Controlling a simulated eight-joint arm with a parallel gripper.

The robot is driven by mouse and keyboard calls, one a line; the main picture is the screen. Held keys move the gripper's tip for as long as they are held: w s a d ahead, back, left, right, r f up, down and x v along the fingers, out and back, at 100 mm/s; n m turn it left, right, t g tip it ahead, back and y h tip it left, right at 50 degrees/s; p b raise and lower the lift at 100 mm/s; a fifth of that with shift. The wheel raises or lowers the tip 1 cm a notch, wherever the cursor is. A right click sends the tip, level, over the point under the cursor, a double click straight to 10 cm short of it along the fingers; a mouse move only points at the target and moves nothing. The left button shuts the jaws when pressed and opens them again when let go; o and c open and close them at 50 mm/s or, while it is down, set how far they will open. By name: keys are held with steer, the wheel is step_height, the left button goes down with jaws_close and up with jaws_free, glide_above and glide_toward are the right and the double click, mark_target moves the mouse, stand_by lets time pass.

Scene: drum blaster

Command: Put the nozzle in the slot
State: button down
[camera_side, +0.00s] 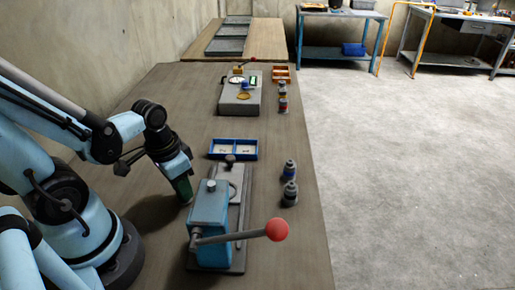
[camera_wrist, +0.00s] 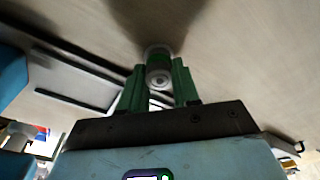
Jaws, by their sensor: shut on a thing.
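My gripper (camera_side: 183,188) is low over the table, just left of the blue machine. In the wrist view its green fingers (camera_wrist: 158,85) are shut on a small grey, round-ended piece (camera_wrist: 158,78), which I take to be the nozzle. In the side view the piece is too small to make out. The blue machine (camera_side: 209,208) has a lever with a red knob (camera_side: 277,229) and stands on a grey plate. I cannot tell which opening is the slot.
A blue two-part tray (camera_side: 233,149) lies behind the machine. A grey device (camera_side: 240,94), more small bottles (camera_side: 282,97) and an orange tray (camera_side: 281,73) are farther back. The wooden table (camera_side: 165,105) is bare at the back left.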

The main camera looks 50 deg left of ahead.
steer(key=shift+r, duration=0.2)
steer(key=shift+r, duration=4.5)
steer(key=w+d+r, duration=0.1)
steer(key=w+d, duration=0.3)
steer(key=w, duration=0.5)
steer(key=w+d+r, duration=0.1)
steer(key=w+d, duration=0.2)
steer(key=w, duration=0.6)
glide_toward(247, 150)
steer(key=shift+w+d+f, duration=0.15)
steer(key=shift+w+f, duration=0.2)
steer(key=shift+f, duration=2)
steer(key=shift+f, duration=0.15)
